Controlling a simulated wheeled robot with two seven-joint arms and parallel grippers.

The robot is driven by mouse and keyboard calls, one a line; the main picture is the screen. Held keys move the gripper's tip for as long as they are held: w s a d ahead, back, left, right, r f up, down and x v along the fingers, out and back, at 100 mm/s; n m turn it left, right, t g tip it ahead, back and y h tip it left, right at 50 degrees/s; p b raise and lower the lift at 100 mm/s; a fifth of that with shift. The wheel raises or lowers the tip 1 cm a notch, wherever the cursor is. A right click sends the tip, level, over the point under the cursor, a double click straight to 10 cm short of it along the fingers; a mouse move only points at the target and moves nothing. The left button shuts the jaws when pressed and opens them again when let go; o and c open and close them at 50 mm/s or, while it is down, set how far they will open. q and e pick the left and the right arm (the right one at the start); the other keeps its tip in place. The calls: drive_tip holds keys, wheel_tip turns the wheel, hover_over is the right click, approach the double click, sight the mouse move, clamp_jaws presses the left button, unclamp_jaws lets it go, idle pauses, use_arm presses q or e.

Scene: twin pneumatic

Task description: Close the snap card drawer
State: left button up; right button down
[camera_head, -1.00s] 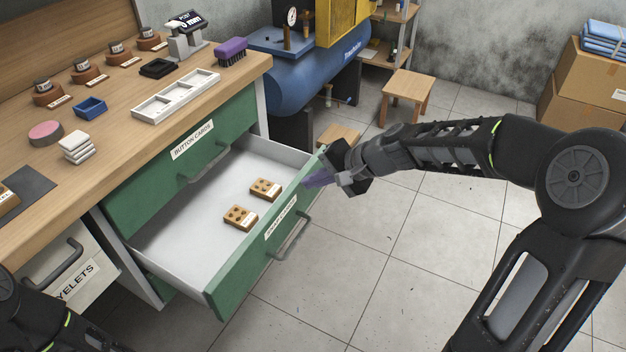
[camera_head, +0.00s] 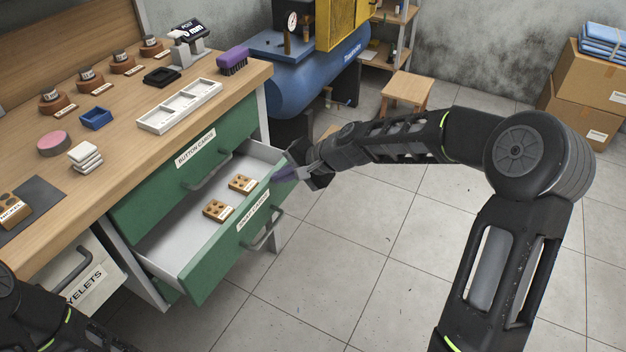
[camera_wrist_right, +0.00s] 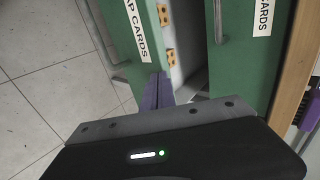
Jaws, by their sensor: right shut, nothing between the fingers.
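The green snap card drawer (camera_head: 229,243) is part way out of the bench, below the closed button cards drawer (camera_head: 186,165). Two wooden cards (camera_head: 241,184) (camera_head: 217,211) lie inside it. My right gripper (camera_head: 284,174) is shut and empty, with its purple fingertips at the top of the drawer front near its right end. In the right wrist view the fingertips (camera_wrist_right: 157,92) meet the snap card drawer front (camera_wrist_right: 142,45) near its edge; exact contact is hard to tell. My left gripper is out of view; only part of my left arm shows at the lower left.
The wooden bench top (camera_head: 122,130) holds a white tray (camera_head: 180,107), a purple brush (camera_head: 233,62) and several small items. An eyelets drawer (camera_head: 88,280) is at the lower left. A blue compressor (camera_head: 315,75) and a stool (camera_head: 407,88) stand behind. The floor in front is clear.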

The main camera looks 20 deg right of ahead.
use_arm(q)
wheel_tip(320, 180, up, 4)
drive_tip(key=p, duration=0.3)
use_arm(e)
drive_tip(key=w+a, duration=0.6)
drive_tip(key=w, duration=0.1)
drive_tip(key=shift+w, duration=0.25)
drive_tip(key=shift+f, duration=0.1)
